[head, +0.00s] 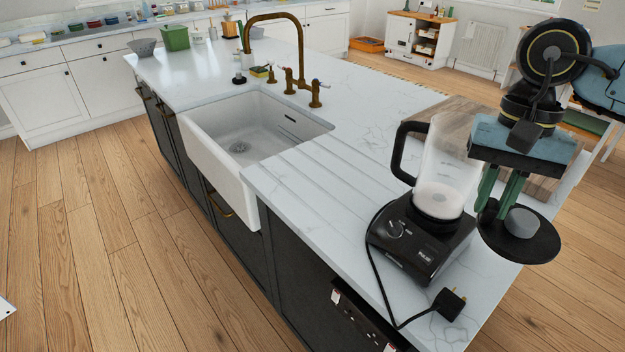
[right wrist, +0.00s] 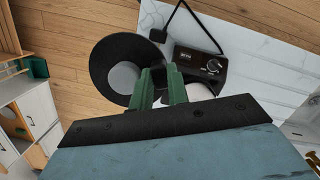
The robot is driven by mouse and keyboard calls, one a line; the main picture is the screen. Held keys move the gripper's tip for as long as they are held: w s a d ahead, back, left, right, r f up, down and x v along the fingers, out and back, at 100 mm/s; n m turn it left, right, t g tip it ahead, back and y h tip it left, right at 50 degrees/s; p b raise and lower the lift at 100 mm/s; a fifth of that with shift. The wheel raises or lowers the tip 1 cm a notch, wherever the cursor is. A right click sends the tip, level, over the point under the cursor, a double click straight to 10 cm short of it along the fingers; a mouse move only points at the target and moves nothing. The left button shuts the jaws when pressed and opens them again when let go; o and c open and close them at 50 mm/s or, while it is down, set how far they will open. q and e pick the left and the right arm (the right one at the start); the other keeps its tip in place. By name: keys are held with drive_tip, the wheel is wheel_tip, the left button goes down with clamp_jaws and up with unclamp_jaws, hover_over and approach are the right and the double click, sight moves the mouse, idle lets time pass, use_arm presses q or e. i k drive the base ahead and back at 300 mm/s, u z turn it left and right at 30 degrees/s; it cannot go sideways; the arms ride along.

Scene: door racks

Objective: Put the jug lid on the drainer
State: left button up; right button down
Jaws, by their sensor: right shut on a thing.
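The jug lid (head: 540,245) is a round black disc with a grey knob. My right gripper (head: 493,208) has its green fingers shut on the lid and holds it in the air, right of the blender, by the counter's edge. In the right wrist view, the lid (right wrist: 102,62) is beside the fingers (right wrist: 160,72), with floor behind it. The exact contact is partly hidden. The blender jug (head: 443,165) stands open-topped on its black base (head: 420,237). The drainer (head: 310,172) appears as the grooved counter area between sink and blender, and looks bare. My left gripper is not in view.
The white sink (head: 245,130) and brass tap (head: 301,60) lie beyond the grooves. A wooden board (head: 462,108) lies behind the jug. The blender's cable and plug (head: 448,303) trail over the near counter. Wooden floor (head: 110,240) is open at left.

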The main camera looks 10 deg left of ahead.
sight(335, 204)
drive_tip(key=u, duration=1.9)
drive_tip(key=i, duration=1.6)
drive_tip(key=z, duration=2.8)
